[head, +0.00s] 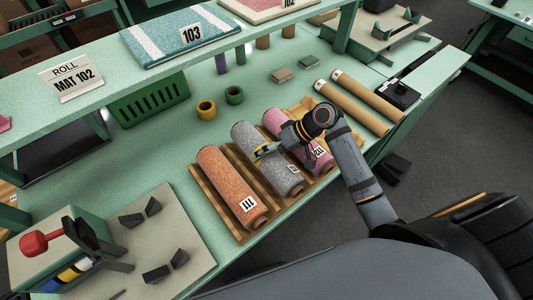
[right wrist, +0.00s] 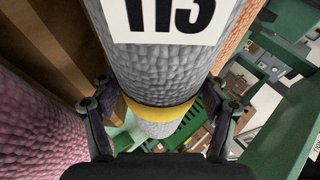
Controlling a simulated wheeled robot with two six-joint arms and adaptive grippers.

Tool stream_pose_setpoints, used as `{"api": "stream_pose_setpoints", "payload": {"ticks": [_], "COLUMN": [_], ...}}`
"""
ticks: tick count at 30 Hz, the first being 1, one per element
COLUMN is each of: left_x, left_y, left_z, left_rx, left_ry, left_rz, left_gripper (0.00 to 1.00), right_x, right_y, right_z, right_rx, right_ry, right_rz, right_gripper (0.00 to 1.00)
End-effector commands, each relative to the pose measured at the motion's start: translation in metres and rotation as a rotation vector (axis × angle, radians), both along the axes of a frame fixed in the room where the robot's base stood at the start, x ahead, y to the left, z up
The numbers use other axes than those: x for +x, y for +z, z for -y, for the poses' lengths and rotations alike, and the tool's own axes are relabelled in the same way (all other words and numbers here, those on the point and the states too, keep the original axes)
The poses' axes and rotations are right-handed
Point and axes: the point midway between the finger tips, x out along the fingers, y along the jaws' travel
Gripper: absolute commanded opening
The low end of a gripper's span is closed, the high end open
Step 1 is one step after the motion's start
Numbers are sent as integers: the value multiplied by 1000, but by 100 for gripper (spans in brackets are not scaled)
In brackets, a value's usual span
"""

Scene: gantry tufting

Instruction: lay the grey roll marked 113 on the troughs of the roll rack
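The grey roll (head: 258,149), marked 113, lies along the middle of the roll rack (head: 228,216), between an orange roll and a pink roll. I cannot tell if it rests fully in its trough or sits just above it. It has a yellow band around its middle. My right gripper (head: 279,146) is over the roll from the right. In the right wrist view, its two fingers (right wrist: 163,103) are at both sides of the grey roll (right wrist: 165,65) by the band and look closed on it. My left gripper is not in view.
The orange roll (head: 226,180) marked 111 and the pink roll (head: 280,124) lie on either side. Yellow (head: 206,109) and green (head: 234,95) rings stand behind the rack. Two brown tubes (head: 350,105) lie to the right. A shelf (head: 225,38) runs above the table's back.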

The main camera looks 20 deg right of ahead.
Motion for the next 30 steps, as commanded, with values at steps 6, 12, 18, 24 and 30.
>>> {"api": "stream_pose_setpoints", "payload": {"ticks": [6, 12, 18, 24, 30], "left_x": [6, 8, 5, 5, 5], "left_y": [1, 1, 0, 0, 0], "left_z": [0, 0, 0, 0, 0], "left_rx": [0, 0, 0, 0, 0], "left_ry": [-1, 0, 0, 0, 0], "left_rz": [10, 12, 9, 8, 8], "left_gripper": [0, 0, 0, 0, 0], "right_x": [0, 0, -1, -7, -14], "right_y": [0, 0, 6, 33, 63], "right_z": [0, 0, 7, 37, 63], "right_rx": [1, 0, -4, -11, -9], "right_ry": [0, 0, 0, 1, 1], "right_rz": [0, 0, 1, 2, 0], "right_gripper": [100, 100, 100, 100, 100]}}
